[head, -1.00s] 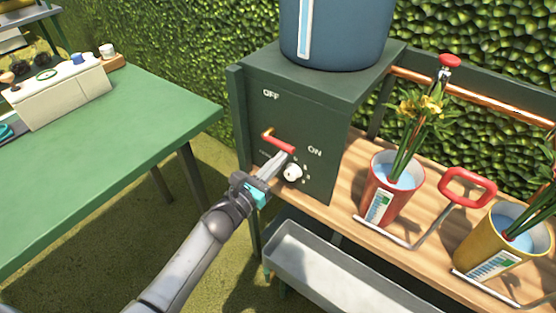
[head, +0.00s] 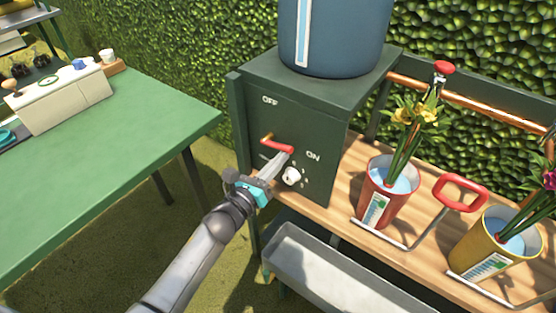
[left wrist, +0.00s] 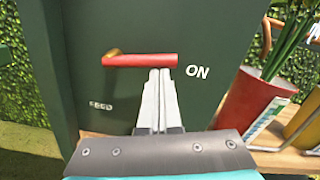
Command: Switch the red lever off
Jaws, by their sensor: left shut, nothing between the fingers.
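The red lever (head: 278,146) is on the front of a dark green box (head: 325,125). It runs from a brass pivot at its left end toward the ON label, tilted slightly down in the head view. The OFF label is above it. My left gripper (head: 282,157) is shut and empty, its fingertips just under the lever's right end. In the left wrist view the lever (left wrist: 142,60) lies level, and the shut fingertips (left wrist: 159,72) are right below its right half; I cannot tell whether they touch. My right gripper is not in view.
A white knob (head: 291,176) is right beside my left fingers. A blue tank (head: 340,40) stands on the box. A red bucket (head: 378,200) and a yellow bucket (head: 480,245) with flowers stand right. A green table (head: 110,150) is at left, a grey trough (head: 330,275) below.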

